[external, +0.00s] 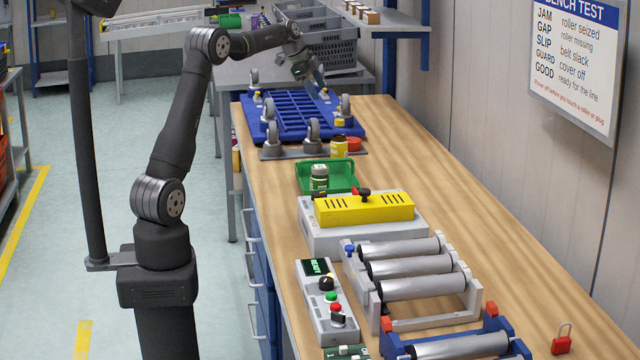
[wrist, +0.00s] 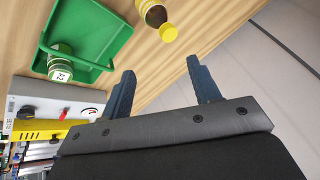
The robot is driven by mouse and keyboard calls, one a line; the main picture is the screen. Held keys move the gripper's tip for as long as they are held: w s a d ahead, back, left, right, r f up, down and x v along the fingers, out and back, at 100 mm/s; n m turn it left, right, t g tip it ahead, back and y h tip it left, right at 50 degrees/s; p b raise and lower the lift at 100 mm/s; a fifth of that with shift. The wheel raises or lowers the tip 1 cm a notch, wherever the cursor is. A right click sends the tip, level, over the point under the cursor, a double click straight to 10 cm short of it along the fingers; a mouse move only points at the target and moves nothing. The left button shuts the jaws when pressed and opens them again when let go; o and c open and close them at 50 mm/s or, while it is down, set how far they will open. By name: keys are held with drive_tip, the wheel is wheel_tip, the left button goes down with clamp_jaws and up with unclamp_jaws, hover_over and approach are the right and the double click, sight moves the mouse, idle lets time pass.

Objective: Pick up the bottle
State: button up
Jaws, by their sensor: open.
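A bottle (wrist: 152,12) with a yellow cap shows at the top edge of the wrist view, beyond my fingertips and partly cut off. My gripper (external: 319,85) is above the far part of the blue frame. Its two fingers (wrist: 160,65) are apart with nothing between them.
A blue frame with upright casters (external: 290,118) lies on the bench (external: 420,170) below my gripper. A red item (external: 354,144) sits near the yellow container. A yellow-topped box (external: 364,208) and a roller unit (external: 412,267) stand nearer. The bench's right side is largely clear.

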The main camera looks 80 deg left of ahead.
drive_tip(key=a+n, duration=0.2)
drive_tip(key=n, duration=0.3)
drive_tip(key=n+t, duration=0.1)
approach(342, 128)
drive_tip(key=shift+h, duration=0.3)
drive_tip(key=x, duration=0.3)
drive_tip(key=a+x, duration=0.1)
drive_tip(key=x, duration=0.1)
drive_tip(key=shift+w+a+f, duration=0.15)
drive_tip(key=shift+w+f, duration=0.15)
drive_tip(key=x, duration=0.5)
drive_tip(key=shift+s+a+f, duration=0.1)
drive_tip(key=shift+a+f, duration=0.1)
clamp_jaws()
